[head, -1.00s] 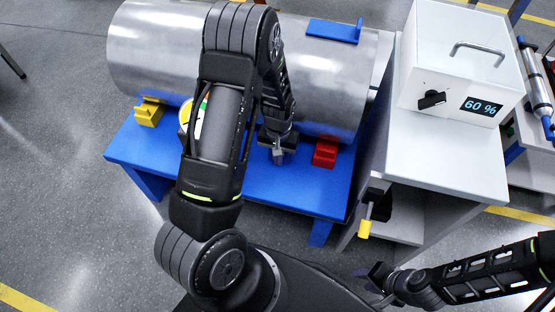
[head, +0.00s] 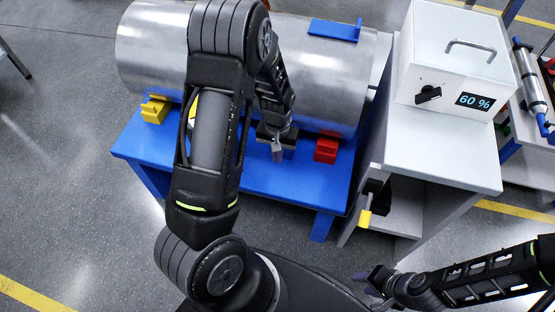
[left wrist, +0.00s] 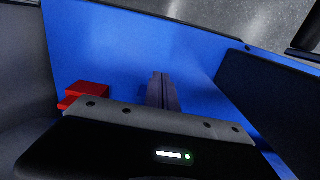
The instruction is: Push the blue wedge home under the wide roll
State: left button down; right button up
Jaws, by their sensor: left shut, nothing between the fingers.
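The wide roll (head: 150,50), a large shiny metal cylinder, lies along the back of a blue table (head: 150,150). A yellow wedge (head: 155,109) and a red wedge (head: 326,149) sit at its front edge. The red wedge also shows in the left wrist view (left wrist: 88,92). I cannot make out a blue wedge; my left arm covers part of the roll's front. My left gripper (head: 277,153) is shut and empty, low over the table, left of the red wedge. Its fingers lie together in the left wrist view (left wrist: 163,92). My right gripper (head: 370,281) is low at right, its jaws unclear.
A blue plate with an upright end (head: 335,30) shows on the roll's upper right. A white box (head: 455,60) reading 60 % stands on a grey cabinet (head: 440,155) right of the table. The table's front strip near the left gripper looks clear.

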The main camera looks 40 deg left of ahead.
pick_arm(q)
notch_tip(320, 180, up, 5)
jog(key=shift+r+p, duration=0.1)
jog(key=shift+p, duration=0.35)
jog(key=c, duration=2.2)
grip_release()
